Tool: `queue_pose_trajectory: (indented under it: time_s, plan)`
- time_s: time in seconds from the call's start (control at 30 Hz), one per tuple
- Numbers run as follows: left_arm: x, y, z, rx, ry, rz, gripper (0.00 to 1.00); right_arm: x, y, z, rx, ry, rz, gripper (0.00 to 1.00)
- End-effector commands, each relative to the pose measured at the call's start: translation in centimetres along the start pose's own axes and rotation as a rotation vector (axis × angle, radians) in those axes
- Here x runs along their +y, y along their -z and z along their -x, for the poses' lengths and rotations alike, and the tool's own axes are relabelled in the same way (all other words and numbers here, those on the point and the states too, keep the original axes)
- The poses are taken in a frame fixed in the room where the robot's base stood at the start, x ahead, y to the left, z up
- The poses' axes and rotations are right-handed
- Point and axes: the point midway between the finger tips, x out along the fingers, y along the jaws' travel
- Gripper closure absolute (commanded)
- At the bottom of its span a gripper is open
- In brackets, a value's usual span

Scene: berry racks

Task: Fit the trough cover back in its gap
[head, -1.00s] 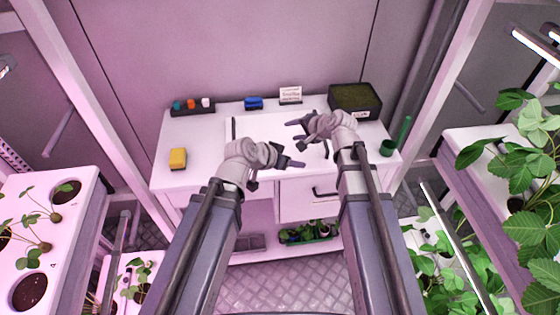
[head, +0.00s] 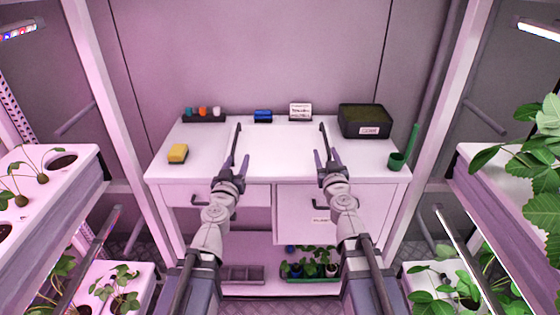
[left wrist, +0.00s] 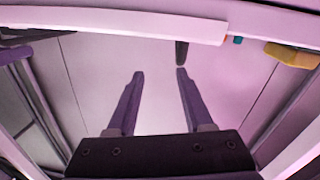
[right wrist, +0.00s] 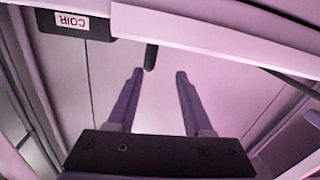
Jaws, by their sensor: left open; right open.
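A white panel, apparently the trough cover (head: 281,141), lies flat on the white bench, with a dark bar handle near each side. My left gripper (head: 237,160) is open over the left handle (head: 237,135); in the left wrist view this handle (left wrist: 181,54) shows by the tip of one finger. Neither gripper holds anything. I cannot make out the gap in these views.
On the bench (head: 372,172) stand a yellow block (head: 178,153), a holder with small coloured items (head: 204,116), a blue item (head: 263,116), a small sign (head: 300,111), a dark coir box (head: 366,120) and a green scoop (head: 399,158). Planted racks flank both sides.

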Motion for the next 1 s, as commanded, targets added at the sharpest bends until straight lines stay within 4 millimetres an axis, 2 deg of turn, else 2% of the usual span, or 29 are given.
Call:
queue_pose_trajectory:
  time_s: [0.03, 0.2, 0.67, 0.87, 1.0]
  plan:
    - [-0.9, -0.7, 0.0, 0.007, 0.026, 0.004, 0.49, 0.3, -0.8, 0.1, 0.0, -0.021, 0.024, 0.49]
    - [-2.4, -0.8, 0.1, 0.019, 0.076, 0.011, 0.49, 1.2, -1.4, 0.3, -0.006, -0.064, 0.08, 0.49]
    - [-2.5, -0.8, -0.1, 0.02, 0.083, 0.012, 0.49, 1.3, -1.4, 0.1, -0.007, -0.07, 0.09, 0.49]
    - [-2.6, -0.7, -1.7, 0.02, 0.082, 0.012, 0.49, 1.4, -1.4, -1.5, -0.007, -0.069, 0.09, 0.49]
    - [-2.8, -0.7, -3.6, 0.02, 0.082, 0.013, 0.49, 1.5, -1.4, -3.5, -0.007, -0.069, 0.09, 0.49]
